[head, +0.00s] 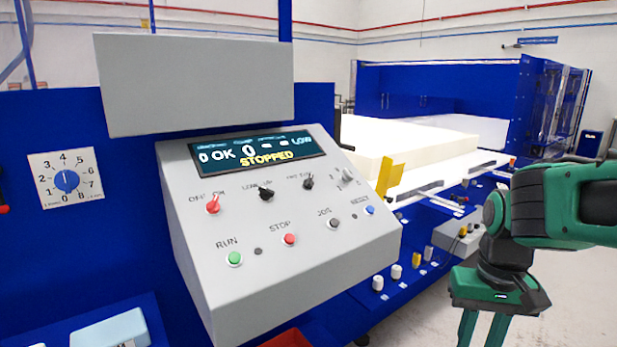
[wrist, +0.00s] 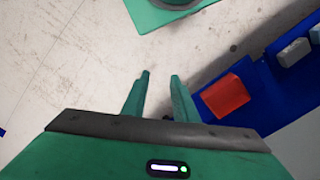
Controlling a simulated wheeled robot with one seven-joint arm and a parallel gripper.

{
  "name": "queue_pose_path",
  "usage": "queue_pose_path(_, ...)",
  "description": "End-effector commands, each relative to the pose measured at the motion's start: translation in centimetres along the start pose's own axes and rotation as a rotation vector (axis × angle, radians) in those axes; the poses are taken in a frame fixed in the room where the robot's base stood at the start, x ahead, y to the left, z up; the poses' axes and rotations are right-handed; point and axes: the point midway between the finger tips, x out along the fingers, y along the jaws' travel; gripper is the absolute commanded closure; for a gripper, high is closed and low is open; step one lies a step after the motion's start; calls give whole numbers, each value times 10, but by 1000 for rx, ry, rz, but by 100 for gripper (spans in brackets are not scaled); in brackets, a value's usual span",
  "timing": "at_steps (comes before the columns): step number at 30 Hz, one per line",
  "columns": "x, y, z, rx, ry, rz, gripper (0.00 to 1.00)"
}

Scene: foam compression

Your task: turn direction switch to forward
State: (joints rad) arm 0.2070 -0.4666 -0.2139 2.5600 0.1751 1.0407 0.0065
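The grey control panel (head: 300,235) stands left of centre in the head view. Its upper row holds a red knob (head: 213,206) labelled OFF/ON, a black knob (head: 266,193) in the middle and another black knob (head: 308,182) to its right. The labels over the black knobs are too blurred to tell surely which is the direction switch. My gripper (head: 482,335) is at the lower right, pointing down, well apart from the panel; its fingertips are cut off there. In the wrist view my gripper (wrist: 160,76) is open and empty, with floor between the fingers.
The panel's display (head: 257,154) reads STOPPED. Green RUN (head: 235,259) and red STOP (head: 289,239) buttons sit below the knobs. A yellow plate (head: 389,178) sticks up at the panel's right edge. Blue machinery (head: 430,95) fills the back; a red block (wrist: 227,95) shows in the wrist view.

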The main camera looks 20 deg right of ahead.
Motion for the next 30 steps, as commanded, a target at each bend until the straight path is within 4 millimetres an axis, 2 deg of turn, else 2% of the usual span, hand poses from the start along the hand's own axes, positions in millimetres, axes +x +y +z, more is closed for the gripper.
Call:
queue_pose_path(5,0,0,0,0,0,0,74)
queue_pose_path(7,-7,3,4,-2,23,-5,74)
queue_pose_path(8,-12,1,0,-2,40,-6,74)
queue_pose_path(11,-36,-18,-34,-7,136,-7,74)
queue_pose_path(14,-80,-63,-84,-20,292,-35,74)
queue_pose_path(15,-102,-86,-103,-26,360,-59,74)
queue_pose_path(19,-174,-171,-145,-54,552,-171,74)
queue_pose_path(21,-208,-214,-154,-71,626,-240,74)
queue_pose_path(24,-246,-263,-158,-89,697,-328,74)
queue_pose_path(27,-270,-293,-156,-102,734,-389,74)
queue_pose_path(30,-279,-308,-156,-106,749,-417,74)
